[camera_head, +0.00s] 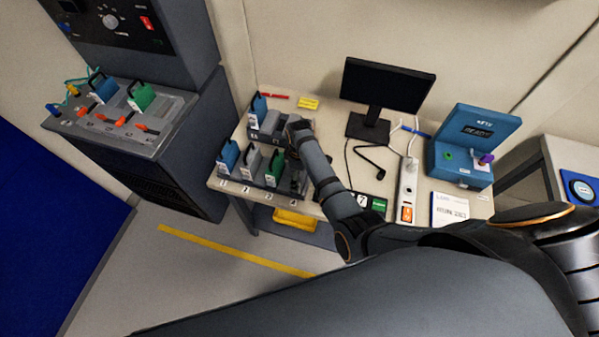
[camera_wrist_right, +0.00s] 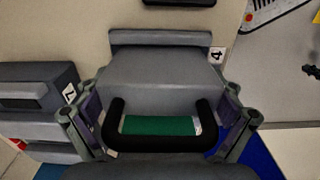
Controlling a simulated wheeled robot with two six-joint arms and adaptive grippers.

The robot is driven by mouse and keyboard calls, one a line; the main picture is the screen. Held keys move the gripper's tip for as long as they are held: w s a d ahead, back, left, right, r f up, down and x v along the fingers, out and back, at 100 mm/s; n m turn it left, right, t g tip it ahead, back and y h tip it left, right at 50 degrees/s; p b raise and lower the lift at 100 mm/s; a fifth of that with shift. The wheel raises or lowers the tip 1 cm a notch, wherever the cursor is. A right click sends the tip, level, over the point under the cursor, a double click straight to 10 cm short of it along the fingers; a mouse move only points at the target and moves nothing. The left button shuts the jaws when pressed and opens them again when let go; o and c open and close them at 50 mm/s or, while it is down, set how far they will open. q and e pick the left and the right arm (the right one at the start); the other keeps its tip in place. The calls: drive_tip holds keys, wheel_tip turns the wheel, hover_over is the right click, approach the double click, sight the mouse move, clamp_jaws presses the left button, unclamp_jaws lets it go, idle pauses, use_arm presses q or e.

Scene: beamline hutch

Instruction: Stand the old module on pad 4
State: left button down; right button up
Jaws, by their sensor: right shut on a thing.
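My right gripper (camera_head: 297,180) reaches down over the right end of the front rack, by the number 4 label (camera_head: 293,203). In the right wrist view its fingers (camera_wrist_right: 160,118) close from both sides on the old module, which has a black handle (camera_wrist_right: 160,142) with a green face (camera_wrist_right: 158,125) inside the loop. A number 4 label (camera_wrist_right: 218,55) lies just beyond the fingers. The arm hides the held module in the head view, and I cannot tell whether it touches pad 4. My left gripper is not in view.
Blue (camera_head: 228,155), grey (camera_head: 250,162) and green (camera_head: 275,168) modules stand left of my gripper at labels 1, 2 and 3. A rear rack holds another blue module (camera_head: 258,110). A monitor (camera_head: 386,85), power strip (camera_head: 408,180) and blue tester (camera_head: 470,150) stand to the right.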

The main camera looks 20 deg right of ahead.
drive_tip(key=o, duration=1)
drive_tip(key=shift+o, duration=0.3)
wheel_tip(320, 180, up, 8)
drive_tip(key=shift+f, duration=0.2)
